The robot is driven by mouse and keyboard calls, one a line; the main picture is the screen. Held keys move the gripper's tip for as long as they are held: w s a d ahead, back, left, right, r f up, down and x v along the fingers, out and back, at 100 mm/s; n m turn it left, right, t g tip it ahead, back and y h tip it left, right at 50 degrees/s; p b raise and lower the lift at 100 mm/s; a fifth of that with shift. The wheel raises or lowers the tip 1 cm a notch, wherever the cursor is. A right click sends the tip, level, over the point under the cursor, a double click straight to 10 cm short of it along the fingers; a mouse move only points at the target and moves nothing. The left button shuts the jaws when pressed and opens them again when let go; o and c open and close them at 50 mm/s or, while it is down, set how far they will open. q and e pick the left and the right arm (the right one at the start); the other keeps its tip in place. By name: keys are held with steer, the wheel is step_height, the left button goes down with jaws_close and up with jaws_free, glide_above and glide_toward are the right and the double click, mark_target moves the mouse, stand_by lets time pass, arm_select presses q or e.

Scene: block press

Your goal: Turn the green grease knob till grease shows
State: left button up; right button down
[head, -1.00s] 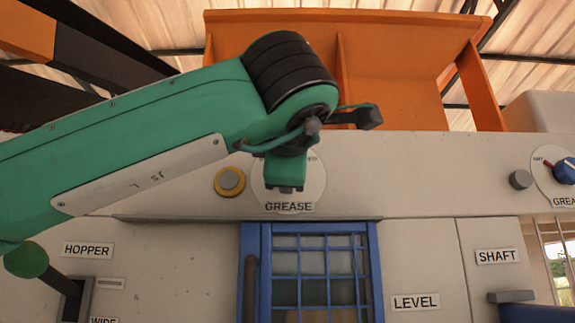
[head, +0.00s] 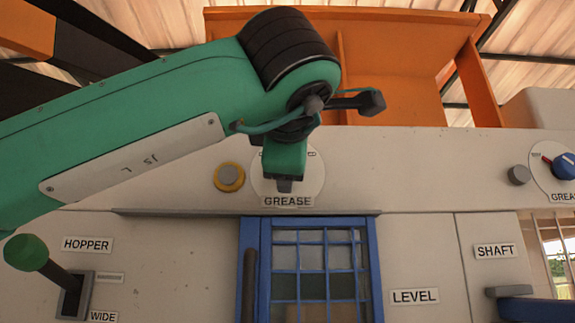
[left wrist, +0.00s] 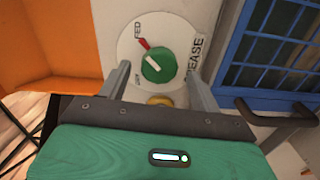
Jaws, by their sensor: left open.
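The green grease knob (left wrist: 158,65) sits at the centre of a round white dial in the left wrist view. My left gripper (left wrist: 157,68) is open, with one finger on each side of the knob and visible gaps between. In the head view my left gripper (head: 284,185) hangs in front of the grease dial (head: 315,180) and hides the knob. No grease can be made out. My right gripper is not in view.
A grey button with a yellow ring (head: 229,177) is left of the dial. A blue barred window (head: 370,265) is below it. A blue knob (head: 565,167) on another dial is at the far right. A green-topped lever (head: 26,252) stands by HOPPER. An orange hopper (head: 410,90) is above.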

arm_select(q)
steer(key=s+b, duration=0.4)
steer(key=s, duration=0.8)
steer(key=shift+s, duration=0.15)
steer(key=shift+d, duration=0.1)
